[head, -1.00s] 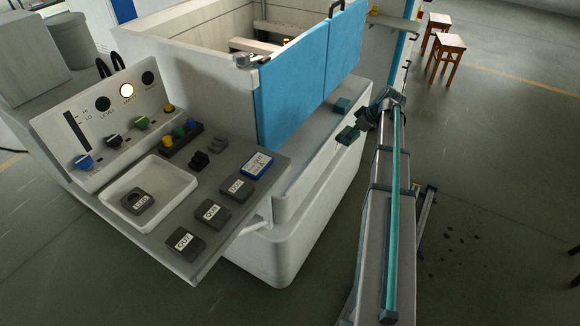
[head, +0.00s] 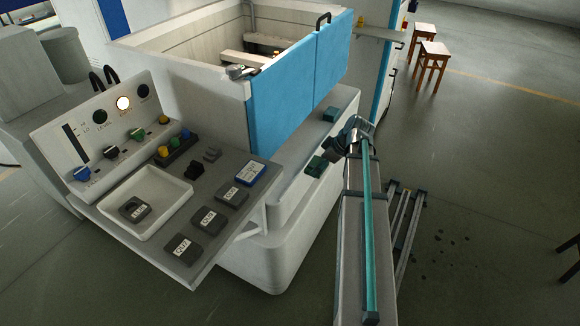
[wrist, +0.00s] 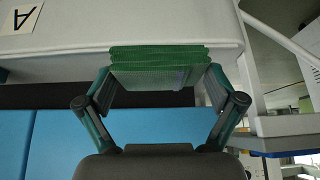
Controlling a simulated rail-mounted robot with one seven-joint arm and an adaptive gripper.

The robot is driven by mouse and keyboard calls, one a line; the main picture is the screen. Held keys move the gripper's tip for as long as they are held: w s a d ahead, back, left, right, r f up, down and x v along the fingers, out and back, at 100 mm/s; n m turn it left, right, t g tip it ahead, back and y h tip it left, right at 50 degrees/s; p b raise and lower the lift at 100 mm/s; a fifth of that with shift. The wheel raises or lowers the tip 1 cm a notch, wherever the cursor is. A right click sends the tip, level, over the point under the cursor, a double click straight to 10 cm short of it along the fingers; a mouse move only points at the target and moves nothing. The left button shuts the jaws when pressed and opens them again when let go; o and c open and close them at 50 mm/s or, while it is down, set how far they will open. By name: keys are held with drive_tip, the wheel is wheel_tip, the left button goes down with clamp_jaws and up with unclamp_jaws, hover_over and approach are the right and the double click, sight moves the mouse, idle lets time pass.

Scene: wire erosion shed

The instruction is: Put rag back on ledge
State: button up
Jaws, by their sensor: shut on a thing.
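The rag (wrist: 158,68) is a folded green pad in layers, held between my two fingers in the wrist view. My gripper (wrist: 158,82) is shut on it from both sides. In the head view my gripper (head: 333,151) is at the front of the machine, and the rag (head: 317,166) shows at its left, over the pale ledge (head: 290,195) below the blue panels. In the wrist view the ledge (wrist: 60,57) lies behind the rag. I cannot tell whether the rag touches it.
A similar green block (head: 331,115) lies farther back along the ledge. Blue door panels (head: 290,95) rise beside it. The control console (head: 165,190) juts out at the left, with a white tray (head: 152,195) and labelled blocks. Stools (head: 430,62) stand back right on open floor.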

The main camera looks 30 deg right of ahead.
drive_tip(key=p, duration=0.3)
hover_over(287, 172)
drive_tip(key=s, duration=0.1)
drive_tip(key=shift+s+d+f, duration=0.25)
drive_tip(key=shift+d+f, duration=0.05)
drive_tip(key=shift+f, duration=0.25)
drive_tip(key=shift+s+d+f, duration=0.2)
drive_tip(key=shift+d+f, duration=0.05)
drive_tip(key=shift+f, duration=0.3)
drive_tip(key=shift+f+p, duration=0.75)
drive_tip(key=shift+f, duration=1.15)
drive_tip(key=shift+w+a+f+p, duration=0.1)
drive_tip(key=shift+w+f+p, duration=0.15)
drive_tip(key=shift+p, duration=0.1)
drive_tip(key=shift+f, duration=0.25)
drive_tip(key=shift+f, duration=0.15)
drive_tip(key=o, duration=0.7)
drive_tip(key=shift+o, duration=0.3)
